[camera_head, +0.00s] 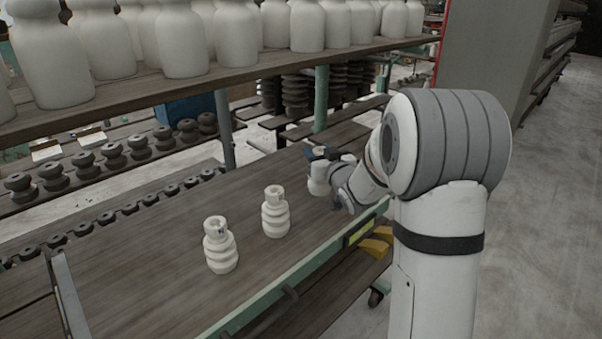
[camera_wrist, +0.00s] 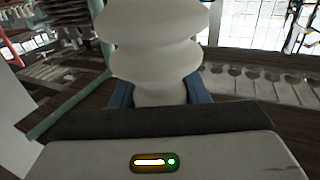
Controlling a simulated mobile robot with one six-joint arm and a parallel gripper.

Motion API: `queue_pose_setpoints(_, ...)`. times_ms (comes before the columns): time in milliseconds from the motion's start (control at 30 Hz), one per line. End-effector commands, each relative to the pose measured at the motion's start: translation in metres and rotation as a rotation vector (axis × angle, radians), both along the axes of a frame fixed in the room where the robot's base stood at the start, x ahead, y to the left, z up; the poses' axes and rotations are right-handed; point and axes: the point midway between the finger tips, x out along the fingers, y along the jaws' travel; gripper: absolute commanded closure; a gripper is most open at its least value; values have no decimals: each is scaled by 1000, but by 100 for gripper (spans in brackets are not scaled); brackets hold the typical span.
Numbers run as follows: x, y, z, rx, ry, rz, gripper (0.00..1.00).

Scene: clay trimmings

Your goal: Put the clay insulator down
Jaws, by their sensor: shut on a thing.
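A white ribbed clay insulator (camera_wrist: 155,55) fills the middle of the wrist view, between the blue fingers of my gripper (camera_wrist: 155,95). In the head view my gripper (camera_head: 318,154) is over the wooden shelf (camera_head: 160,270), shut on this insulator (camera_head: 318,183), which looks upright. Part of it is hidden by the gripper and wrist. I cannot tell if its base touches the shelf. Two similar white insulators stand upright on the same shelf, one in the middle (camera_head: 275,212) and one nearer (camera_head: 220,246).
An upper shelf (camera_head: 225,77) carries several large white clay pieces (camera_head: 182,40). Rows of small dark insulators (camera_head: 112,155) stand behind. A green edge (camera_head: 290,278) runs along the shelf's front. Bare shelf lies between the standing insulators and to their left.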

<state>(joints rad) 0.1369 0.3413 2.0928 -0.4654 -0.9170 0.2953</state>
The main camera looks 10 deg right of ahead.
Motion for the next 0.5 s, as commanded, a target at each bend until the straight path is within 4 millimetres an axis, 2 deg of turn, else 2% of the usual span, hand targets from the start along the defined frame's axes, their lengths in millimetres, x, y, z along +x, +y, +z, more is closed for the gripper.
queue_pose_setpoints(167, 0, 2, -10, 1, -4, 2, 100)
queue_pose_setpoints(400, 0, 2, -41, 0, -2, 4, 100)
queue_pose_setpoints(500, 0, 2, -44, 0, -4, 3, 100)
